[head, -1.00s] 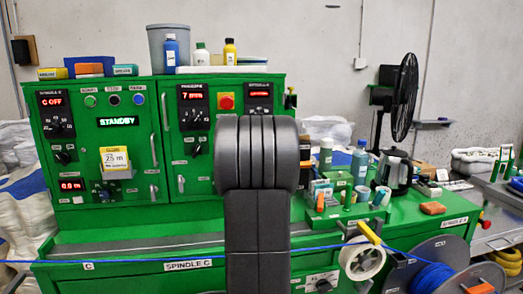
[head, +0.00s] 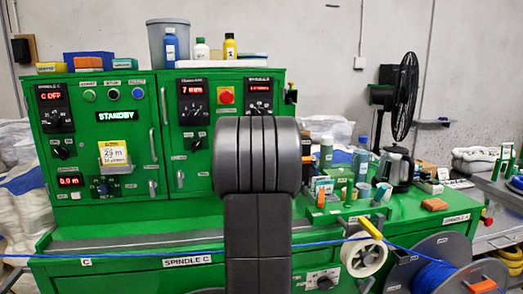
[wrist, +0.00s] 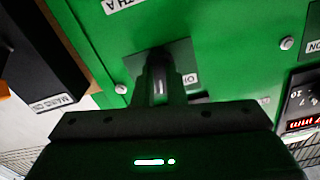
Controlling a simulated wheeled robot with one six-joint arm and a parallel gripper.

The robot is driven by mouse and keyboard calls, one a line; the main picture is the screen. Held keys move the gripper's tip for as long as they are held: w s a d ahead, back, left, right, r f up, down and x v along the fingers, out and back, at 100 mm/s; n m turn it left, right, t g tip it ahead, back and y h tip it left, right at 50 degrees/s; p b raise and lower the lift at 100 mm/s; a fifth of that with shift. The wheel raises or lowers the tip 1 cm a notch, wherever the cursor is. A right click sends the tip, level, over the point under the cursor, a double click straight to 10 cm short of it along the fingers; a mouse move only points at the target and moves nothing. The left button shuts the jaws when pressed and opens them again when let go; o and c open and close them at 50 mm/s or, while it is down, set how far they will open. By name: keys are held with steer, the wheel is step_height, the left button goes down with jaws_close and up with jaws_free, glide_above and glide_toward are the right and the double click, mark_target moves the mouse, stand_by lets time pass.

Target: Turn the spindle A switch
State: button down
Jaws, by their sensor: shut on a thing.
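In the wrist view, a switch with a dark knob (wrist: 160,64) on a black square plate (wrist: 184,55) is set in the green panel. Part of a label by it reads "TH A" and another small label is partly covered. My gripper (wrist: 160,82) is at this plate, its narrow fingers shut on the knob. The fingers hide much of the knob, so its exact angle cannot be told. In the head view, the spindle A unit (head: 259,86) with a red display is at the cabinet's upper right. My own arm hides the panel below it and my gripper.
A black box with a "MAINS ON" label (wrist: 53,103) is left of the switch in the wrist view, and a unit with a red display (wrist: 303,123) is right. The head view shows a blue cable (head: 130,254) across the bench front and bottles (head: 361,160) at right.

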steer(key=shift+n+b, duration=2.2)
steer(key=shift+n, duration=2)
steer(key=c, duration=1.5)
jaws_free()
steer(key=shift+s, duration=0.1)
steer(key=s+d, duration=0.1)
steer(key=s, duration=0.8)
steer(key=s+d, duration=0.1)
steer(key=s, duration=0.3)
steer(key=shift+s+d, duration=0.2)
steer(key=shift+d, duration=0.15)
steer(key=shift+w+b, duration=0.1)
steer(key=shift+b, duration=0.2)
